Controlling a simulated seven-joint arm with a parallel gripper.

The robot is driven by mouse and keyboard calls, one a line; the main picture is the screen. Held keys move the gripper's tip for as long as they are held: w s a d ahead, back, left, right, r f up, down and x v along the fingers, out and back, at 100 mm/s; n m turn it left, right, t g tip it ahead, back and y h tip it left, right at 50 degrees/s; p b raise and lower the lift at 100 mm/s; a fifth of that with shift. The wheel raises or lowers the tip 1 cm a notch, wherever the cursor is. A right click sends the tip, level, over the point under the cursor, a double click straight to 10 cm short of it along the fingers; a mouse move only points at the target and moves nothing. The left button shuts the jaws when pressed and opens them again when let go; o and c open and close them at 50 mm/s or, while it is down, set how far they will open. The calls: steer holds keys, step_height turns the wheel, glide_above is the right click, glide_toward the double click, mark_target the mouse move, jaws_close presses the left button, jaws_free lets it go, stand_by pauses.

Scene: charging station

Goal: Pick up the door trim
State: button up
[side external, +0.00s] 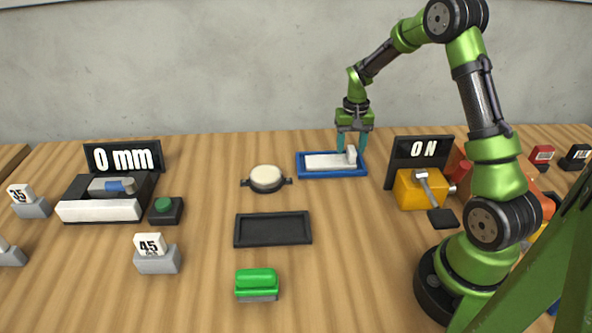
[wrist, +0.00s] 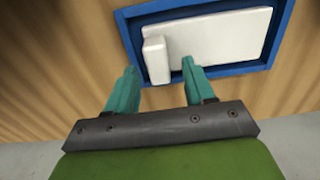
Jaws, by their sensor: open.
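The door trim appears to be the white flat plate (side external: 325,161) with a raised white block at its right end, lying in a blue-rimmed tray (side external: 330,176). In the wrist view the white plate (wrist: 222,38) lies in the blue tray (wrist: 262,67), with its raised block at the left. My gripper (side external: 352,149) is over the tray's right end, its teal fingers pointing down. In the wrist view the gripper (wrist: 160,72) has its fingers apart, one on each side of the raised block. I cannot tell whether they touch it.
An orange device with a lever (side external: 416,190) stands right of the tray, before a black "ON" sign (side external: 424,147). A round white-topped part (side external: 266,178) sits to the left. An empty black tray (side external: 273,229) and a green block (side external: 257,281) lie nearer. Bare wood lies between them.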

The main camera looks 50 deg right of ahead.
steer(key=shift+f, duration=0.55)
jaws_close()
steer(key=shift+r, duration=0.1)
